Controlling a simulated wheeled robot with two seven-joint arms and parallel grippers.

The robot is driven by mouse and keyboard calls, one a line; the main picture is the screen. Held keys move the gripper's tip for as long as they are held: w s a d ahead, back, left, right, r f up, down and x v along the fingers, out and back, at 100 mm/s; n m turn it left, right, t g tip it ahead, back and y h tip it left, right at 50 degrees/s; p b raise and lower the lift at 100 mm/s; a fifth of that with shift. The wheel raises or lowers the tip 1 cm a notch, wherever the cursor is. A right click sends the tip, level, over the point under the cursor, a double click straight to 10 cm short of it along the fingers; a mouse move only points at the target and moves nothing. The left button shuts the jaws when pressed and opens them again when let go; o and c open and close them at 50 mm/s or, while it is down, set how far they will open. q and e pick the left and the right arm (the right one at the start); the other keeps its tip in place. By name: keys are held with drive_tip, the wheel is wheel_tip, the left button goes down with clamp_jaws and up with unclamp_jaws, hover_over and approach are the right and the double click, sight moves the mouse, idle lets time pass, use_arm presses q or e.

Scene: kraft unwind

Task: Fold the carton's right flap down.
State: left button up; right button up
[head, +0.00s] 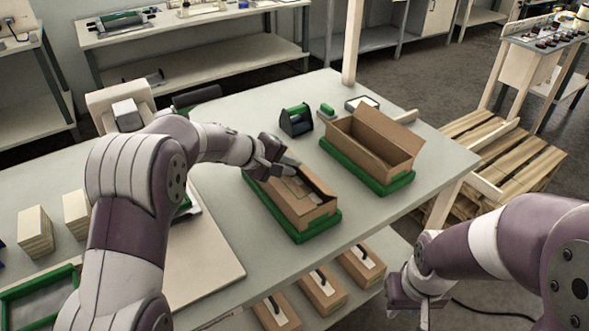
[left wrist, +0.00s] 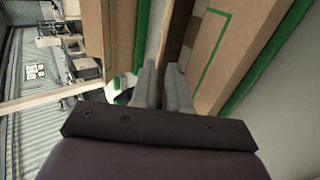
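The nearer brown carton (head: 312,213) sits on a green-rimmed tray (head: 301,238) in the middle of the table. A panel covers much of its top, and a dark gap runs along its right side. My left gripper (head: 283,160) is at the carton's far end, its fingers slightly apart. In the left wrist view the fingertips (left wrist: 161,68) have a narrow gap between them, beside a dark brown strip and a cardboard panel (left wrist: 215,45) with a green outline. Contact with the flap is unclear. My right gripper (head: 418,290) hangs off the table at lower right; its fingers are unclear.
A second carton (head: 366,152) stands open on another green tray (head: 392,186) to the right, its flap spread outward. A green and dark dispenser (head: 296,121) stands behind the nearer carton. Boxes (head: 324,289) lie on the shelf below. The table front between tray and edge is clear.

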sight(307, 170)
use_arm(q)
drive_tip(key=x, duration=0.4)
drive_tip(key=shift+d+r, duration=0.1)
drive_tip(key=shift+r, duration=0.05)
drive_tip(key=shift+s, duration=0.1)
clamp_jaws()
drive_tip(key=shift+f, duration=0.25)
drive_tip(key=b, duration=0.3)
drive_tip(key=f+b, duration=0.1)
drive_tip(key=b, duration=0.2)
drive_tip(key=shift+a+t+h, duration=0.25)
drive_tip(key=shift+t+h, duration=0.05)
drive_tip(key=shift+h, duration=0.1)
drive_tip(key=shift+r+b, duration=0.3)
drive_tip(key=shift+b, duration=0.3)
drive_tip(key=shift+r, duration=0.2)
unclamp_jaws()
